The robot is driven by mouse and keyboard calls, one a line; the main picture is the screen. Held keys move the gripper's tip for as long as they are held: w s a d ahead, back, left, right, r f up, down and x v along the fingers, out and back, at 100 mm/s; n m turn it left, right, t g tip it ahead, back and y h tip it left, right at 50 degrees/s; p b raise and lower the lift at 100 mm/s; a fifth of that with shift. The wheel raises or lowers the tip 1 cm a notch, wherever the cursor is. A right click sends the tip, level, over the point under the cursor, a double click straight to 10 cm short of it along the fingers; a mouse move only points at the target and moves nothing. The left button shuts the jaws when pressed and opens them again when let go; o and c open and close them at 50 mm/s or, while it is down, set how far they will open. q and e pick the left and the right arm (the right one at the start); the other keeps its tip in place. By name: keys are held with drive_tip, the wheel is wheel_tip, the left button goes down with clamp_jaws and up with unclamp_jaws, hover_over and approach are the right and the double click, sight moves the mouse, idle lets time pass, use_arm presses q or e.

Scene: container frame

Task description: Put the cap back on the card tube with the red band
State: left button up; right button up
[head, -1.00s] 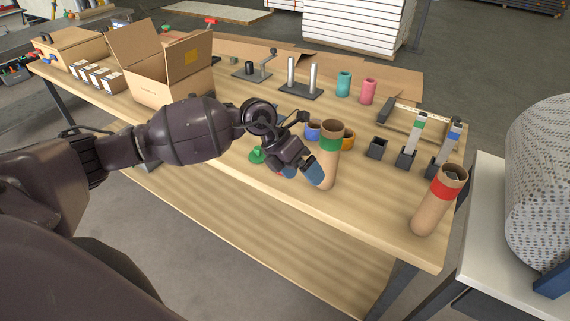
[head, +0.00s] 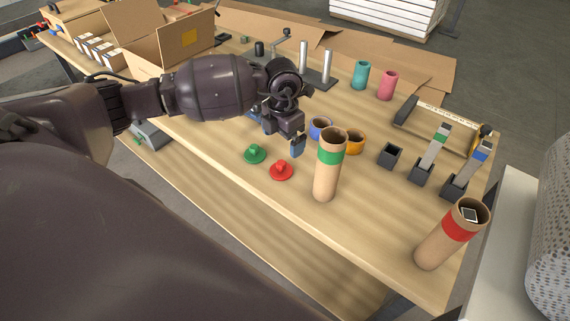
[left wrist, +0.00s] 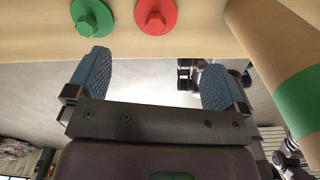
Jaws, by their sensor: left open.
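The card tube with the red band (head: 433,248) stands tilted at the table's front right corner. Its top is open, and a dark, white-edged piece shows inside. A red cap (head: 281,170) with a knob lies on the table left of the green-banded tube, knob up; it also shows in the left wrist view (left wrist: 155,14). A green cap (head: 254,153) lies beside it, also in the left wrist view (left wrist: 92,17). My left gripper (head: 278,132) is open and empty, above and behind the caps; its blue fingers (left wrist: 155,75) are apart. My right gripper is out of view.
The upright green-banded tube (head: 326,178) stands close right of my left gripper. Blue (head: 320,128) and orange (head: 355,142) cups stand behind it. Small dark holders (head: 390,155) stand to the right. The table front between the two tubes is clear.

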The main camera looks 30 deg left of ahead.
sight(283, 163)
use_arm(q)
drive_tip(key=shift+s, duration=0.15)
drive_tip(key=shift+f, duration=2.85)
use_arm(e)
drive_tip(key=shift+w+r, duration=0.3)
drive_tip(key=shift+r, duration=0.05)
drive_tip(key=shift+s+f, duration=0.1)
